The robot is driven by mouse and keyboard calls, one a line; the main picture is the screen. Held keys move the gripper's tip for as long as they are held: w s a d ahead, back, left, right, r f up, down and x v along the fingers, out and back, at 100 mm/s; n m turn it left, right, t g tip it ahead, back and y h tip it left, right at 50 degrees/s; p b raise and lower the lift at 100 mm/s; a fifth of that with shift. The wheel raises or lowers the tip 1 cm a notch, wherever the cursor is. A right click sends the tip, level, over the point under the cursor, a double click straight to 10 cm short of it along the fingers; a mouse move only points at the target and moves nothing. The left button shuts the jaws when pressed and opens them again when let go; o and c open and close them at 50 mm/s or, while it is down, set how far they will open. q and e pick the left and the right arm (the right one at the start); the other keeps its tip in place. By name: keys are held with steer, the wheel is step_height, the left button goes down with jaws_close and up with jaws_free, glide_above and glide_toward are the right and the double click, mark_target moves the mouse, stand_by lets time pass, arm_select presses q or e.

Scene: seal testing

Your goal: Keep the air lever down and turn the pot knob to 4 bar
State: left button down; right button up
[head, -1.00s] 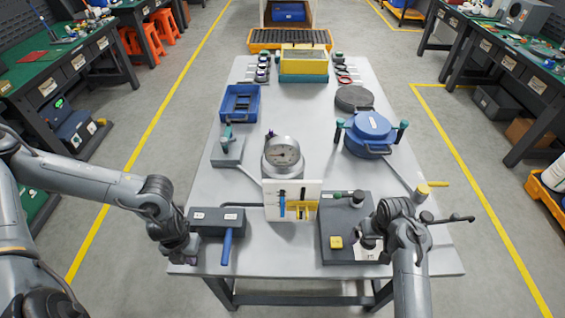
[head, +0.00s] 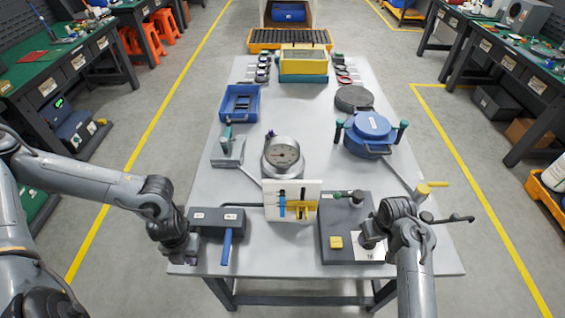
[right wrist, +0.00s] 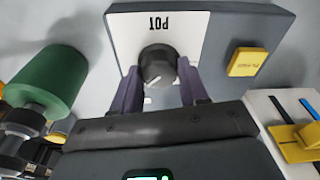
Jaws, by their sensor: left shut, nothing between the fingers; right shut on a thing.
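The dark air box (head: 205,222) at the front left carries a blue lever (head: 227,247) pointing down toward the front edge. My left gripper (head: 184,252) is shut and empty by the box's left end, apart from the blue handle in the picture; contact is hard to tell. The black pot knob (right wrist: 157,66) is on the grey control box (head: 340,228), with a white POT plate (right wrist: 130,40). My right gripper (right wrist: 160,92) is shut on the knob, one finger on each side. The round gauge (head: 282,155) faces me, but its reading is too small to tell.
A white panel (head: 272,211) with blue and yellow sliders stands between the two boxes. A yellow button (head: 336,242) is left of the knob, and a green-capped part (head: 357,196) is behind it. A blue round pot (head: 370,127) stands farther back.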

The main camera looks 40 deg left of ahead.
steer(key=m, duration=0.4)
steer(key=shift+s+a+f, duration=0.1)
steer(key=shift+f, duration=0.05)
steer(key=m+h, duration=0.1)
steer(key=m, duration=0.7)
steer(key=shift+t+h, duration=0.3)
steer(key=shift+h, duration=0.1)
steer(key=m, duration=0.3)
steer(key=shift+m, duration=0.4)
steer(key=o, duration=1.5)
steer(key=shift+o, duration=0.2)
